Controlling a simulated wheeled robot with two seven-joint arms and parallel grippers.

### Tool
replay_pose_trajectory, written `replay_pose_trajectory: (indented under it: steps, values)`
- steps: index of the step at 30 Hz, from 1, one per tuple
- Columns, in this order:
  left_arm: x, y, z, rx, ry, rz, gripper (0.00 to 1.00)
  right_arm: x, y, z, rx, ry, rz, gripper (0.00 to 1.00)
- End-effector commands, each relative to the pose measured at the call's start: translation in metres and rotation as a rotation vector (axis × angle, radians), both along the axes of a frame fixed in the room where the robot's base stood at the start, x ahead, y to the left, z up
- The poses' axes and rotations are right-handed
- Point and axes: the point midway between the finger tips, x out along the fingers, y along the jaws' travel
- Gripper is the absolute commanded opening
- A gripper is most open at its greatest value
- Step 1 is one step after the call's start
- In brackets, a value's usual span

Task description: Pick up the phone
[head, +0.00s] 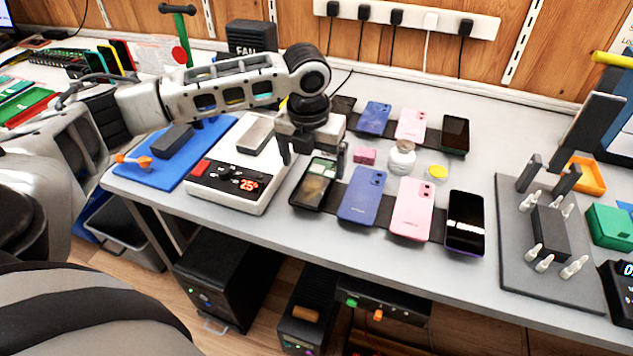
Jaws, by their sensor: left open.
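My left gripper (314,156) is open, pointing down, with its two dark fingers apart. It hangs over the upper part of a dark phone (314,186) whose screen shows a greenish picture. That phone lies at the left end of the front row on a dark strip, and the gripper hides part of its top end. I cannot tell whether the fingers touch it. To its right lie a blue phone (361,196), a pink phone (411,208) and a black phone (464,222). My right gripper is not in view.
A back row holds more phones, including blue (375,118), pink (411,124) and black (455,135). A white jar (402,160) and pink block (364,155) stand between rows. A white heating unit (225,187) is left; a grey fixture plate (512,245) is right.

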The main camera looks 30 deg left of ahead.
Motion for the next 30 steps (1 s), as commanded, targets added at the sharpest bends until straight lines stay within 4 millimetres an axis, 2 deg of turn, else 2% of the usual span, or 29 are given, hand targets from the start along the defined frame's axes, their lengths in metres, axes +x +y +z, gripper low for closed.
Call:
replay_pose_trajectory:
  steps: [5,9,17,18,23,30]
  values:
    - [0.012,0.001,-0.027,0.001,0.002,0.000,0.89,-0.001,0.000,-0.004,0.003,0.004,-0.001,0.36]
    - [0.013,0.002,-0.042,0.001,0.001,-0.001,0.89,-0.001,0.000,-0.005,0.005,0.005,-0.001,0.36]
    - [0.013,0.002,-0.045,0.001,-0.001,-0.002,0.89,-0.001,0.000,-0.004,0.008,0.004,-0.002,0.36]
    - [0.013,0.002,-0.045,0.000,-0.001,-0.002,0.84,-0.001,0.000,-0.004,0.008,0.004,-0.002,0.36]
    - [0.013,0.002,-0.045,0.001,0.000,-0.001,0.39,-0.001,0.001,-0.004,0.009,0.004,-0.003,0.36]
    - [0.013,0.002,-0.044,0.001,-0.002,-0.001,0.37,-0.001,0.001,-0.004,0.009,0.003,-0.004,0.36]
